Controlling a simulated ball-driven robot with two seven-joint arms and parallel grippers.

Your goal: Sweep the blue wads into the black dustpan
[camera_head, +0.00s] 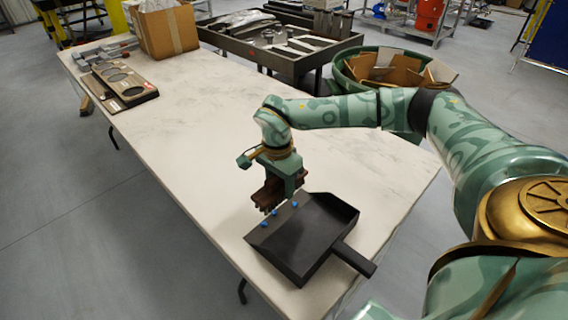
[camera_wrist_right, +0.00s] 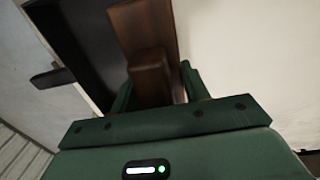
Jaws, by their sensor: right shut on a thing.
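The black dustpan (camera_head: 310,235) lies on the near end of the pale table, its handle (camera_head: 355,260) pointing to the lower right. Several small blue wads (camera_head: 274,212) are in a loose row along its open edge, beside the brush. I cannot tell whether each is past the lip. My right gripper (camera_head: 284,178) is shut on a brown brush (camera_head: 268,196), held bristles down at that edge. In the right wrist view the brown brush (camera_wrist_right: 145,35) sits between the fingers, with the black dustpan (camera_wrist_right: 80,45) next to it. My left gripper is not in view.
The long table (camera_head: 180,130) is bare through its middle. A cardboard box (camera_head: 165,32) and a board with round recesses (camera_head: 122,84) are at its far end. A green bin of cardboard (camera_head: 390,72) and a metal-parts cart (camera_head: 285,45) stand behind it.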

